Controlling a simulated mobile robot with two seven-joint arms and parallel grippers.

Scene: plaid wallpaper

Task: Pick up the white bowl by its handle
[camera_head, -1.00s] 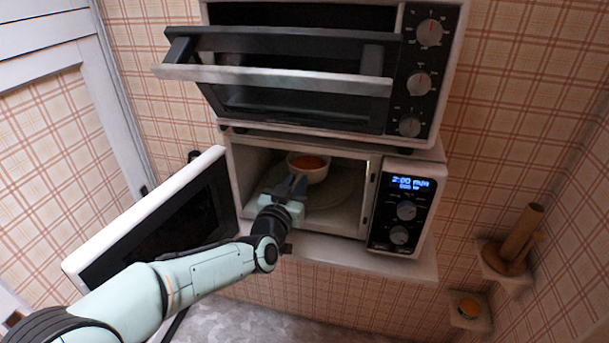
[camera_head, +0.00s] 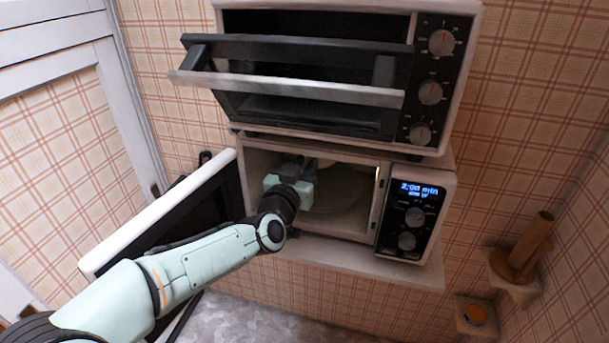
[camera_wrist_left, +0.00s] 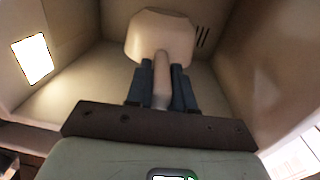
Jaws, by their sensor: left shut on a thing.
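The white bowl (camera_wrist_left: 160,32) shows in the wrist view inside the microwave, with its handle (camera_wrist_left: 161,85) pointing toward me. My left gripper (camera_wrist_left: 162,68) has its dark fingers on both sides of the handle and is shut on it. In the head view my left gripper (camera_head: 303,164) is inside the open microwave (camera_head: 415,215), at the left of its cavity. The bowl's contents do not show now. My right gripper is not in view.
The microwave door (camera_head: 165,215) stands open on the left, beside my arm. A larger oven (camera_head: 330,75) with its door tilted open sits right above. The cavity walls and ceiling are close around the gripper. A round plate (camera_head: 345,188) lies on the cavity floor.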

